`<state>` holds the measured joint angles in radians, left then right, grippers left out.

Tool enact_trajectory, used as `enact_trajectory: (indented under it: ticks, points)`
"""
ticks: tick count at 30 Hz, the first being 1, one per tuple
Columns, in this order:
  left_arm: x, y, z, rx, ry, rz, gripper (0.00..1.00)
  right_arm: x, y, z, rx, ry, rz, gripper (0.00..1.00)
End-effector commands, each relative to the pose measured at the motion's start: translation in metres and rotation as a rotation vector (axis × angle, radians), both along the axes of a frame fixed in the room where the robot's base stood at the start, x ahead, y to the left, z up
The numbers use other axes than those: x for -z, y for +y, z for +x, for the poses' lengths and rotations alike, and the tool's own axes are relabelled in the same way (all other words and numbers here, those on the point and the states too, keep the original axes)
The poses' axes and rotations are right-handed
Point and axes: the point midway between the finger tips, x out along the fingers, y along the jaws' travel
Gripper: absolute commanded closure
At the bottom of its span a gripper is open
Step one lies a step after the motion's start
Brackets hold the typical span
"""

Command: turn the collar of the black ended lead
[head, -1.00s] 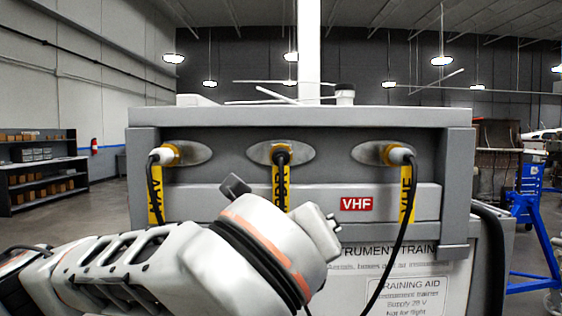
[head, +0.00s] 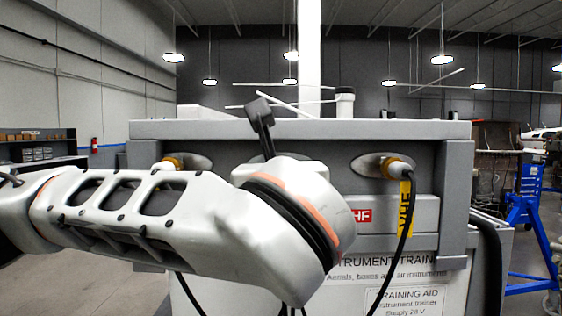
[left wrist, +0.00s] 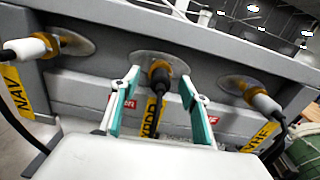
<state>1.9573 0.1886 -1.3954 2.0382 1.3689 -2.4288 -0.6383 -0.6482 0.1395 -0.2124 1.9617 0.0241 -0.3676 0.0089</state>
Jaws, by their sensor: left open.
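The black ended lead (left wrist: 158,79) is plugged into the middle socket of the grey box, with a collar (left wrist: 157,66) at its plate. A yellow XPDR tag hangs below it. In the head view this lead's end is hidden behind my left arm. My left gripper (left wrist: 160,78) is open, with one teal-lined finger on each side of the black end in the left wrist view. I cannot tell whether the fingers touch it. In the head view the fingers are hidden behind my wrist. My right gripper is not in view.
The white-ended VHF lead (head: 397,168) is plugged in at right, with a yellow tag. The white-ended NAV lead (left wrist: 28,48) is at left. The box's top ledge (head: 400,129) lies above the sockets. Dark cables hang below. A blue stand (head: 527,205) is at far right.

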Motion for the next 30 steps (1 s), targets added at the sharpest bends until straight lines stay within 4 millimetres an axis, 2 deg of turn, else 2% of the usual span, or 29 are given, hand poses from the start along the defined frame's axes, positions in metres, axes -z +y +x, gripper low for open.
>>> enact_trajectory:
  ticks: [2,6,10,17,21,22,30]
  points:
    - [-0.002,0.001,0.011,-0.003,0.003,-0.001,0.55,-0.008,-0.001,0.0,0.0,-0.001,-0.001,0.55]
    - [-0.001,0.0,0.023,-0.001,0.001,-0.001,0.55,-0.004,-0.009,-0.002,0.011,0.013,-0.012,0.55]
    - [0.0,0.0,0.028,0.001,0.0,0.0,0.55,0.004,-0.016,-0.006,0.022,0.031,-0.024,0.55]
    - [0.001,0.0,0.028,0.001,0.0,0.0,0.55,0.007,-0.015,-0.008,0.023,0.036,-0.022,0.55]
    - [0.0,0.0,0.028,0.001,0.0,0.0,0.89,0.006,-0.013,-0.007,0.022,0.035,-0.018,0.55]
    - [0.0,0.0,0.028,0.001,0.0,0.0,0.94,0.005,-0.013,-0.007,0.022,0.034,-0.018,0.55]
    - [0.001,0.0,0.028,0.001,0.0,-0.012,0.94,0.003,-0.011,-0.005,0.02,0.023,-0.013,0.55]
